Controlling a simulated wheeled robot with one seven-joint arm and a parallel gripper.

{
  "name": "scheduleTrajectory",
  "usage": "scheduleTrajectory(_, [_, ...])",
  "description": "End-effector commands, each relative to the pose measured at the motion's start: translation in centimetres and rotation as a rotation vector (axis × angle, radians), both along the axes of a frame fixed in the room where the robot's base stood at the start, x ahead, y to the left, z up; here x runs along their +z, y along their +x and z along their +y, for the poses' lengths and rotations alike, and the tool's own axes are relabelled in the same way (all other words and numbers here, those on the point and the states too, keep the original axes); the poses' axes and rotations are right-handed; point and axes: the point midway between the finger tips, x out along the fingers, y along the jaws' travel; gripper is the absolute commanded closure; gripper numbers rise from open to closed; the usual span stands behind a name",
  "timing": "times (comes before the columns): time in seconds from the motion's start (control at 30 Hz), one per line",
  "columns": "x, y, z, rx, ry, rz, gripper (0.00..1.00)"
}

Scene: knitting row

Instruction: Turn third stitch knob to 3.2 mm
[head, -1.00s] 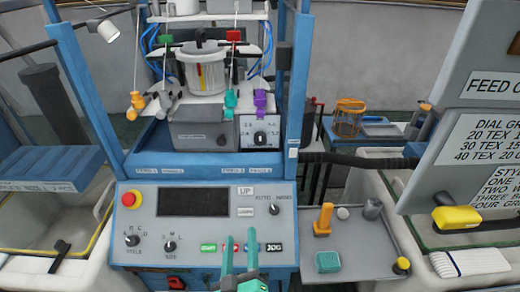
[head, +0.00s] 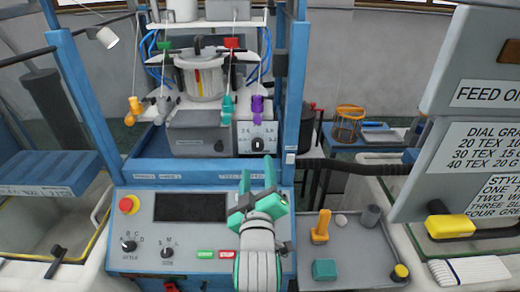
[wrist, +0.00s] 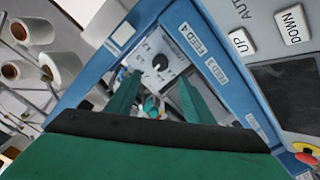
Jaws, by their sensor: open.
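A black stitch knob (head: 258,143) sits on a white dial plate (head: 243,132) on the knitting machine, at the right of the grey block. It is the only stitch dial I can make out. Small figures surround it, but I cannot read its setting. The knob also shows in the wrist view (wrist: 160,62), ahead between the fingers. My gripper (head: 256,176) is open and empty, below and in front of the dial, not touching it. Its two green fingers (wrist: 158,88) stand apart in the wrist view.
Below is a control panel with a dark screen (head: 190,207), a red stop button (head: 128,205) and two small knobs. A purple lever (head: 257,106) and a teal lever (head: 228,110) hang just above the dial. A blue post (head: 296,90) stands close on the right.

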Motion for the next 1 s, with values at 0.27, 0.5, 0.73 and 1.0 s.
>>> scheduleTrajectory(0.27, [0.0,4.7,0.0,0.0,0.002,0.002,0.52])
scheduleTrajectory(0.5, [0.0,8.2,0.0,0.0,0.002,0.0,0.52])
scheduleTrajectory(0.73, [0.0,9.6,0.0,-0.001,0.001,0.001,0.52])
scheduleTrajectory(1.0, [0.0,9.7,0.0,-0.001,0.001,0.001,0.52])
